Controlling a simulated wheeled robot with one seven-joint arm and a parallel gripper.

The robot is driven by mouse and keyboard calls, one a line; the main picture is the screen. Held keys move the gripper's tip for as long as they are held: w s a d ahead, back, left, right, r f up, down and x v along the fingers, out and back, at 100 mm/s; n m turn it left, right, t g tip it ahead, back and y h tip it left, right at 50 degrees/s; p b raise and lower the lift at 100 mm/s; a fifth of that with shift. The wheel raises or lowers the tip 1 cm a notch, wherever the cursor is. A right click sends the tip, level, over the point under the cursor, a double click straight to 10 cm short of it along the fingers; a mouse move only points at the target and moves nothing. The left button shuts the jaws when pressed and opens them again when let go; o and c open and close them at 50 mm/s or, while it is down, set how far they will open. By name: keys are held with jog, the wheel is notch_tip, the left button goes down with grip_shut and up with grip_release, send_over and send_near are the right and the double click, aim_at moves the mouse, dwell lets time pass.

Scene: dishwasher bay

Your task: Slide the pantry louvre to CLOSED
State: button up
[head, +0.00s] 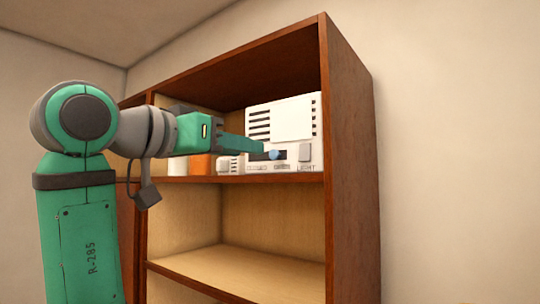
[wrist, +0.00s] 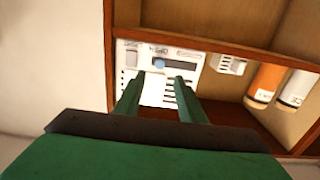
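The white louvre panel (head: 312,142) stands on the cabinet's middle shelf, with dark slots partly covered by a white plate (head: 290,120). Its blue slider knob (head: 272,154) sits in a dark horizontal track above the CLOSED and OPEN labels. In the wrist view, which shows the panel upside down, the knob (wrist: 158,63) is at the OPEN end of the track. My gripper (head: 262,148) is in front of the panel. In the wrist view my gripper (wrist: 159,76) is open, and the knob appears between and just beyond its fingertips. I cannot tell whether they touch it.
A LIGHT switch (head: 305,152) is on the panel, right of the track. An orange canister (head: 200,164), a white canister (head: 177,165) and a small white slotted box (head: 224,164) stand to the left. The cabinet's side wall (head: 348,150) is close on the right. The lower shelf (head: 250,268) is empty.

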aim_at(273, 153)
jog(key=x, duration=0.9)
jog(key=shift+d, duration=0.1)
grip_shut()
